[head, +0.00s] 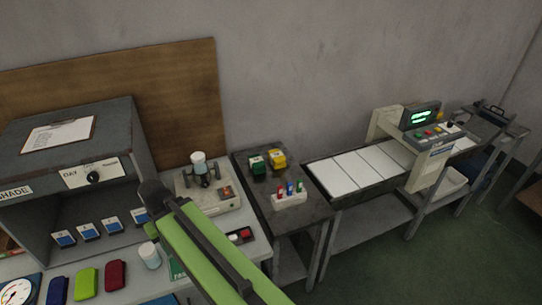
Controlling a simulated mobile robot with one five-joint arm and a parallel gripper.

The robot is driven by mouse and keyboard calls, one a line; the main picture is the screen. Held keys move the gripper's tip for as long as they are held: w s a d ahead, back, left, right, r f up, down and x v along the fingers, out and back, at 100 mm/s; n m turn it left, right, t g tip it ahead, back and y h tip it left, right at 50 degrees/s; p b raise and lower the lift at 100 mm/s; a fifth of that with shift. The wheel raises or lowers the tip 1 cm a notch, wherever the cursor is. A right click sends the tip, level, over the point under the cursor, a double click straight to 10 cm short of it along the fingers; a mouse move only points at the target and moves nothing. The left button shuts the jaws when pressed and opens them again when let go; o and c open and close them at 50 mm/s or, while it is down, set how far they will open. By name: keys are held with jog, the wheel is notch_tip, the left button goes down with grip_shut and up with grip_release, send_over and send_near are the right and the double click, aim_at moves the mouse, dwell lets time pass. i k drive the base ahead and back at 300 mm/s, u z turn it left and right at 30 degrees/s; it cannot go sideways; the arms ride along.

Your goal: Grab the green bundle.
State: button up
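Two green things could be the bundle, and I cannot tell which is meant. A small dark green block with a white band (257,164) stands on the dark side table, just left of a yellow one. A bright green, rounded, flat piece (87,284) lies on the light bench at lower left, between a blue and a dark red one. My green and black arm crosses the lower middle of the head view. My gripper's fingers cannot be made out. Nothing is seen touching either green thing.
A yellow block (277,158) and a white rack of coloured pegs (289,198) share the side table (305,215). A grey cabinet (75,180) stands on the bench at left. A white-panelled conveyor (350,170) with a display stands to the right. Open floor lies at lower right.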

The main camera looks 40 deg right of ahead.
aim_at(256, 164)
jog(key=u, duration=0.15)
jog(key=k, duration=0.85)
jog(key=z, duration=0.2)
jog(key=i, duration=1.4)
jog(key=u, duration=0.1)
